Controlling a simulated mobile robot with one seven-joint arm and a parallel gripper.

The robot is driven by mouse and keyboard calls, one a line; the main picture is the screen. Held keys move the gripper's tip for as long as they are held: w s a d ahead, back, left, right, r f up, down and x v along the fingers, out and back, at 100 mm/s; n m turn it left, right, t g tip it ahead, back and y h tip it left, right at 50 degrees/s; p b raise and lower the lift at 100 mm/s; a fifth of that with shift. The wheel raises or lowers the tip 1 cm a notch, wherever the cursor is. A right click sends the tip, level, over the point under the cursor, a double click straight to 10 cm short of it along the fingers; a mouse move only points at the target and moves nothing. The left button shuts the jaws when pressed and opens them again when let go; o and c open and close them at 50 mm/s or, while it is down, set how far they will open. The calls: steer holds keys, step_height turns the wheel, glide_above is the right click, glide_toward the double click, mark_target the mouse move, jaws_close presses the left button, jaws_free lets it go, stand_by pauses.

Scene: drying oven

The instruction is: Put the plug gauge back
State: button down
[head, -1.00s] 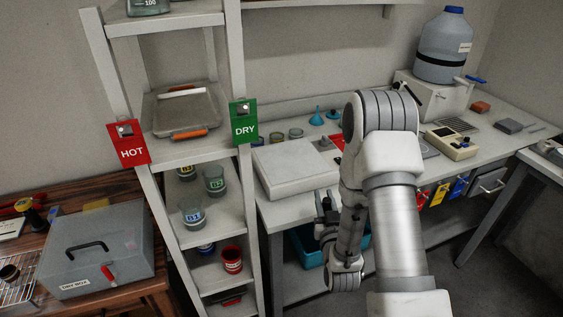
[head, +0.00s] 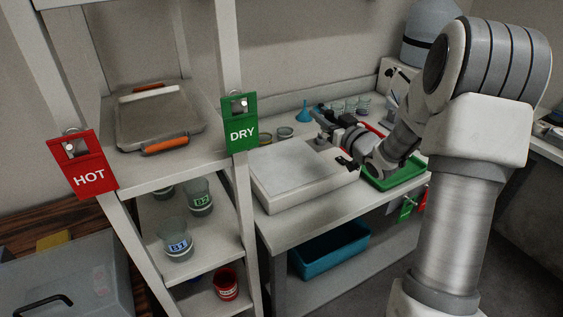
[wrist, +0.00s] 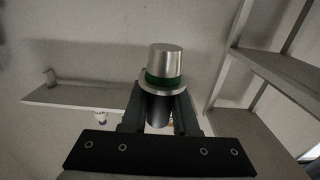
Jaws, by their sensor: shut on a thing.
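The plug gauge (wrist: 165,64) is a silvery metal cylinder with a green band, a wider collar and a darker grip below. My gripper (wrist: 159,103) is shut on that grip, and the gauge's metal end stands out beyond the fingers in the wrist view. In the head view my gripper (head: 325,121) is above the rear of the table, beyond the pale flat box. The gauge is too small to make out there. I cannot tell which spot on the table belongs to it.
The pale flat box (head: 297,180) takes up the table's left part. A green tray (head: 404,172) lies partly behind my arm. A blue funnel (head: 303,114) and several small jars stand at the back. The shelf rack (head: 239,190) with the DRY sign (head: 239,131) rises at left.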

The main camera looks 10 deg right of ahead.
steer(key=s+a+f, duration=0.1)
steer(key=a+f, duration=0.1)
steer(key=a, duration=0.1)
steer(key=a+f+b, duration=0.1)
steer(key=a+f, duration=0.1)
steer(key=a, duration=0.2)
steer(key=s+a+f, duration=0.1)
steer(key=a+f, duration=0.1)
steer(key=a, duration=0.1)
steer(key=shift+s+a+f+b, duration=0.3)
steer(key=shift+s+a, duration=0.05)
steer(key=shift+a, duration=0.05)
steer(key=shift+f+b, duration=0.35)
steer(key=shift+f, duration=1.6)
steer(key=shift+f, duration=0.2)
steer(key=c, duration=1.1)
jaws_free()
steer(key=o, duration=0.4)
steer(key=shift+r, duration=0.1)
